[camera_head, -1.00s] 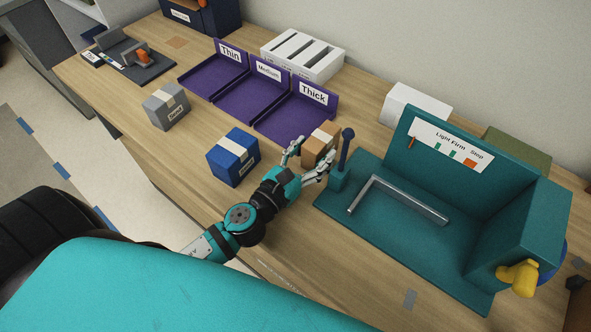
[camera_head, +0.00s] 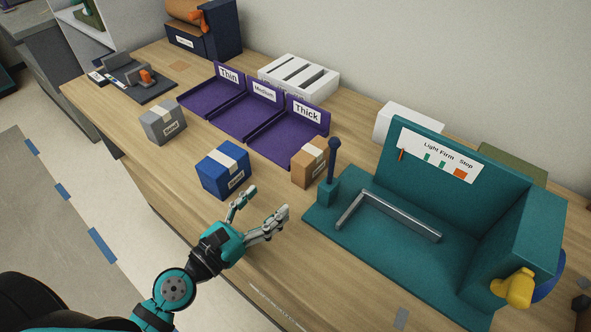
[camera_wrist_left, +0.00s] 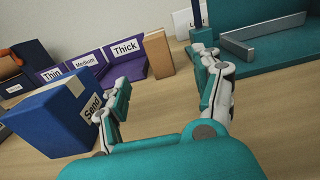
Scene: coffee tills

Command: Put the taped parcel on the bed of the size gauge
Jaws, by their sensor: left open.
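A brown box parcel (camera_head: 306,169) with a pale tape strip stands on the table, just left of the teal size gauge's post (camera_head: 331,165). The gauge's flat teal bed (camera_head: 385,230) carries a grey L-shaped rail (camera_head: 400,221) and no parcel. My left gripper (camera_head: 266,202) is open and empty, in front of the brown parcel and apart from it. In the left wrist view the brown parcel (camera_wrist_left: 158,56) shows beyond and between the fingers (camera_wrist_left: 163,70). A blue parcel (camera_head: 222,178) with a pale strip stands left of the gripper. My right gripper is out of view.
A grey parcel (camera_head: 163,122) stands further left. Purple trays (camera_head: 275,145) marked Thin, Medium and Thick lie behind the parcels. A yellow knob (camera_head: 512,289) juts from the gauge's right side.

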